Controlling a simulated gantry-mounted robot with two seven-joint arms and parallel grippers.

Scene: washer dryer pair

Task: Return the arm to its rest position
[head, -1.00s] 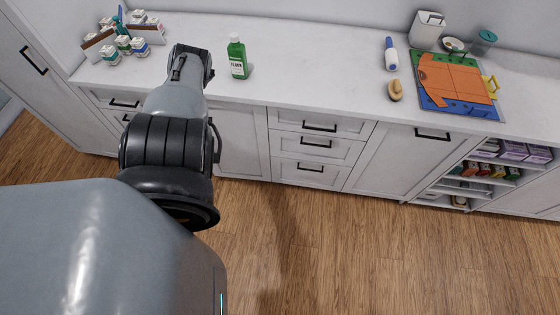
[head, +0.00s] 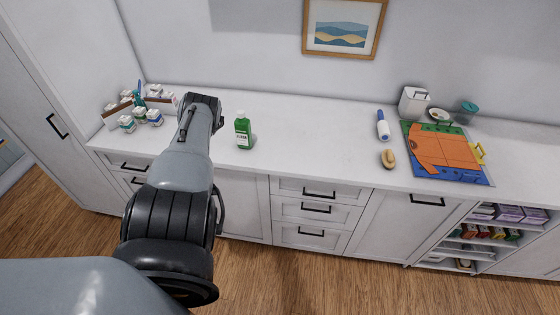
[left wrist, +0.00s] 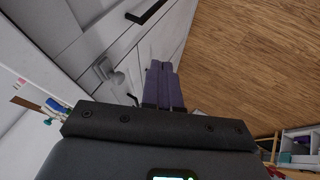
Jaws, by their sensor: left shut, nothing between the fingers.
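My left arm (head: 180,165) comes in from the lower left in the head view and reaches toward the counter's front edge, left of the green bottle. Its gripper fingers are hidden there behind the arm's dark end. In the left wrist view my left gripper (left wrist: 163,68) shows two purple fingers side by side, shut with nothing between them. They point along the pale cabinet fronts, with the wood floor beside them. My right arm and gripper are not in view.
A green bottle (head: 243,131) stands on the white counter (head: 310,135) close to my arm. Several small jars (head: 146,117) stand at the left end. A blue-white roller (head: 383,126), a brush (head: 388,158) and an orange-blue board (head: 445,152) lie right. The counter's middle is clear.

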